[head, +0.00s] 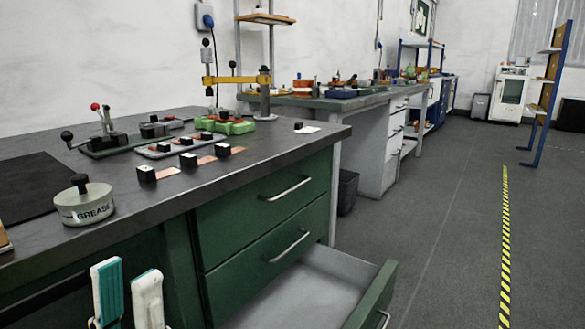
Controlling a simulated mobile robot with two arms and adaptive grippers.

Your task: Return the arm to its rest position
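My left gripper (128,270) shows at the bottom left of the head view. Its two white fingers, one with a teal pad facing me, point up and stand apart with nothing between them. It is in front of the green workbench (185,270), below the level of the dark worktop. Its wrist and arm are cut off by the bottom edge. My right gripper and arm are not in view. Orange-brown copper foil pieces (206,160) lie on the worktop beside small black blocks with white tops (188,161).
The lowest bench drawer (312,292) is pulled out and looks empty. A grease tin (84,203) stands near the worktop's front edge. A lever device (108,140) and a green fixture (224,125) stand further back.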

